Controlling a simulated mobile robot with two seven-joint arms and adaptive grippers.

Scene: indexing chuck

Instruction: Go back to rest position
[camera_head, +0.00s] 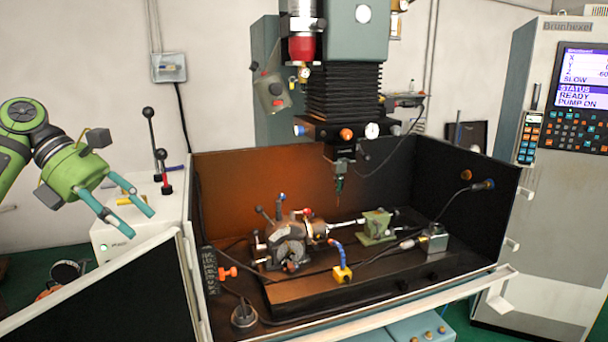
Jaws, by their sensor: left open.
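My left gripper (136,223) is at the left of the head view, on the green arm that comes in from the left. Its two teal fingers are apart with nothing between them. It is in front of the white cabinet with levers, left of the machine enclosure and apart from it. The indexing chuck (289,243) sits on the dark machine table inside the enclosure, well to the right of the gripper. A green tailstock-like block (376,226) stands to the right of the chuck. My right gripper is not in view.
The machine enclosure (455,165) has dark walls, and its door panel (110,295) stands open at the lower left. The spindle head (342,150) hangs above the table. A control cabinet (555,190) stands at the right. Two levers (155,145) rise behind the left gripper.

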